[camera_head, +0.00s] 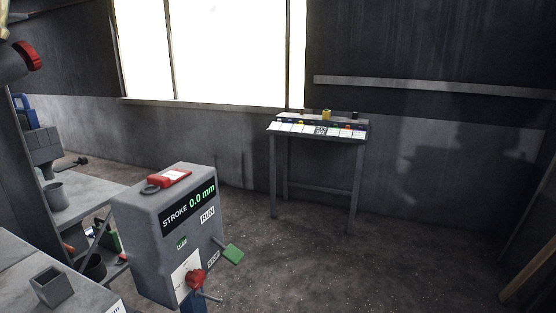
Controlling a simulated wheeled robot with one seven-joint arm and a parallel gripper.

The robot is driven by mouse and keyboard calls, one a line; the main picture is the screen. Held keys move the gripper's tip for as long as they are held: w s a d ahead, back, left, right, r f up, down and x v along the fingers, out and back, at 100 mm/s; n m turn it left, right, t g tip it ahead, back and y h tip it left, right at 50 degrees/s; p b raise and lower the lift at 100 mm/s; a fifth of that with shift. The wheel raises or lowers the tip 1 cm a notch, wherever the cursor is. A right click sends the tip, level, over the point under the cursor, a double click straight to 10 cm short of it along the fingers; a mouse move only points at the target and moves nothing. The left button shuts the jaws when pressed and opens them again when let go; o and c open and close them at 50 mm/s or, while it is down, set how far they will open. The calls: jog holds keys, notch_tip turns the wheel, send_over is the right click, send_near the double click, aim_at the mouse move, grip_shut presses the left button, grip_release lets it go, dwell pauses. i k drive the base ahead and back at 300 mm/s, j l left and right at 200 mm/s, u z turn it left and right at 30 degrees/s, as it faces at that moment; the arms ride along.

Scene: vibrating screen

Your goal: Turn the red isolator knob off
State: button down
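A grey control box (140,240) stands at the lower middle left. A red knob (195,279) sits low on its front, over a white plate (178,277), with a small grey lever or pin beside it and a blue part (194,302) below. This looks like the isolator knob; its exact setting is too small to tell. The box's display (189,204) reads "STROKE 0.0 mm". My gripper is not in view.
A red padlock-like item (170,178) lies on the box top. A small table (273,165) with coloured items stands by the wall. A red round part (27,56) is upper left. The floor (330,260) at right is clear.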

aim_at(196, 278)
jog(key=i+l+u, duration=0.2)
jog(key=l+u, duration=0.25)
jog(key=i+l+u, duration=0.15)
jog(key=l+u, duration=0.3)
jog(key=l, duration=0.15)
jog(key=l+u, duration=0.45)
jog(key=l, duration=0.1)
